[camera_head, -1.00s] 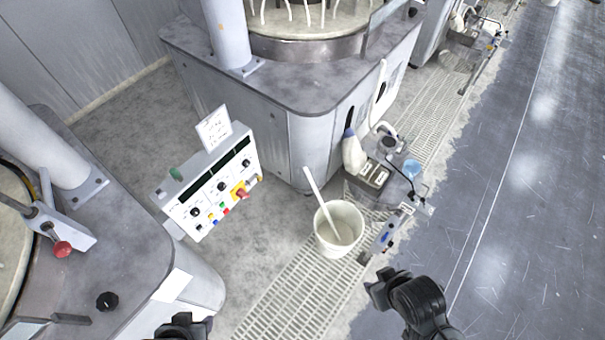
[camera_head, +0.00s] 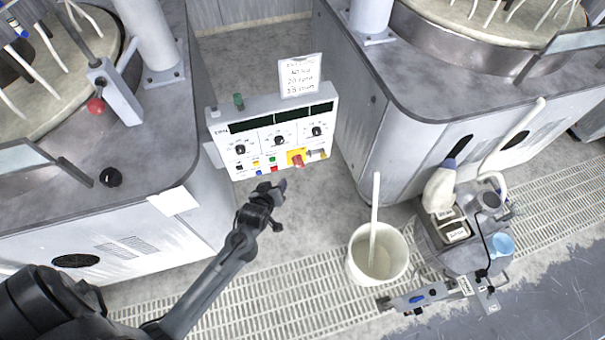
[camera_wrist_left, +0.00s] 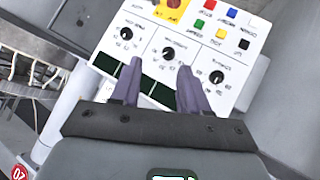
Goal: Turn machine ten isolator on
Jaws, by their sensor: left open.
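The white control panel (camera_head: 275,130) stands between two polishing machines, with dials, small coloured buttons and dark displays. A red rotary isolator knob on a yellow plate (camera_head: 297,158) is at its lower right. In the left wrist view the panel appears upside down, and the red-and-yellow isolator (camera_wrist_left: 172,6) is at the top edge, partly cut off. My left gripper (camera_head: 272,190) is open and empty, in front of the panel and below the isolator in the head view. Its two fingers (camera_wrist_left: 158,70) show apart over the panel in the left wrist view. My right gripper is not in view.
A white bucket (camera_head: 358,268) with a stick stands on the floor grating right of my left arm. A cart (camera_head: 430,240) with bottles is farther right. A handwritten card (camera_head: 300,75) stands on the panel. Machine bodies flank the panel on both sides.

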